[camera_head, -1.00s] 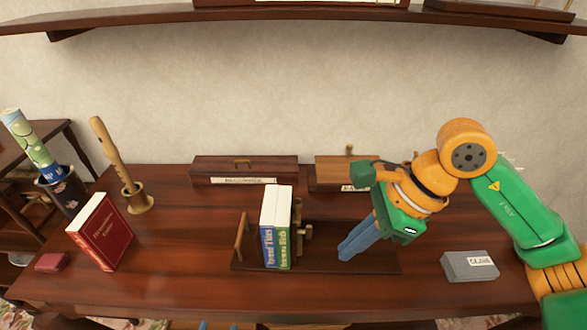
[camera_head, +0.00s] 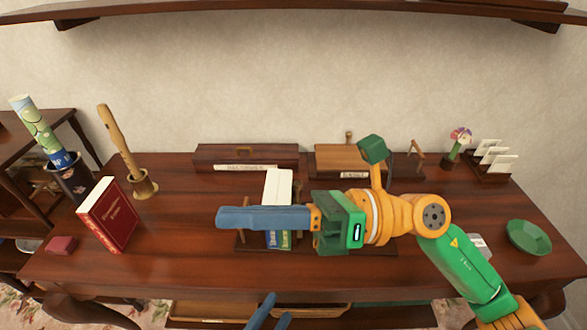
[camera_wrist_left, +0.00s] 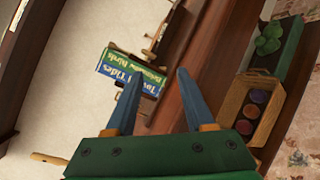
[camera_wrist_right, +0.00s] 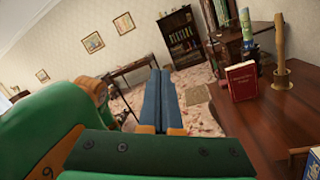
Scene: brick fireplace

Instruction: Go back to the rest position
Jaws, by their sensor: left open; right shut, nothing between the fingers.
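My right gripper (camera_head: 222,217) comes in on the orange and green arm from the right. Its blue fingers are shut, empty, and point left above the table, in front of the two upright books (camera_head: 278,190) in the head view. The right wrist view shows the same shut fingers (camera_wrist_right: 162,72) pointing out over the room. My left gripper (camera_head: 281,306) shows only its blue fingertips at the bottom edge of the head view, in front of the table. In the left wrist view its fingers (camera_wrist_left: 160,75) are apart and empty, with the blue and green books (camera_wrist_left: 132,70) beyond them.
The table (camera_head: 190,240) carries a red book (camera_head: 108,215), a flute (camera_head: 118,140) in a stand, a box (camera_head: 245,157) at the back, and a green bowl (camera_head: 528,237) at the right. A shelf (camera_head: 300,10) hangs above.

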